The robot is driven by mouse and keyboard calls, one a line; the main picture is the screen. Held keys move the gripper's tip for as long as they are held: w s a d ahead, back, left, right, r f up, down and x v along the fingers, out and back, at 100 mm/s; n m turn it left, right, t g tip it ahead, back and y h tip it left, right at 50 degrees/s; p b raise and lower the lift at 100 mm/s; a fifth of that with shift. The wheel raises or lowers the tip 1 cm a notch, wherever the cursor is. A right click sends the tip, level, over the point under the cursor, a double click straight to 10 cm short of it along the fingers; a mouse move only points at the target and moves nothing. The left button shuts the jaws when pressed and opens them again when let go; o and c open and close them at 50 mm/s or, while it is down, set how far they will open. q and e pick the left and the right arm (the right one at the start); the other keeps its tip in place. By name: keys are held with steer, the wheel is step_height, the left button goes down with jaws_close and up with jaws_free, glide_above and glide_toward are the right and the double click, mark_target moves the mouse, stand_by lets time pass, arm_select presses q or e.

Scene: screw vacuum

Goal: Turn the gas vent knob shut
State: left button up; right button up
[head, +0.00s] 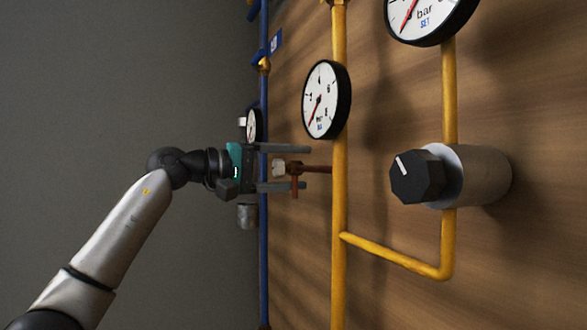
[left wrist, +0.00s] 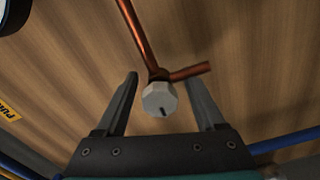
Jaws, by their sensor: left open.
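My left gripper (head: 308,168) is open, with one finger on each side of the knob. My right gripper is not in view.
A large black knob (head: 417,177) with a white mark sits on a grey body on the yellow pipe (head: 340,250). Round gauges (head: 326,100) stand above. A blue pipe (head: 264,270) runs behind my gripper. The wooden panel (left wrist: 260,60) backs everything.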

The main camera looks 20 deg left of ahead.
arm_select(q)
steer(key=b+v, duration=0.4)
steer(key=v, duration=1.1)
steer(key=shift+s+a, duration=0.1)
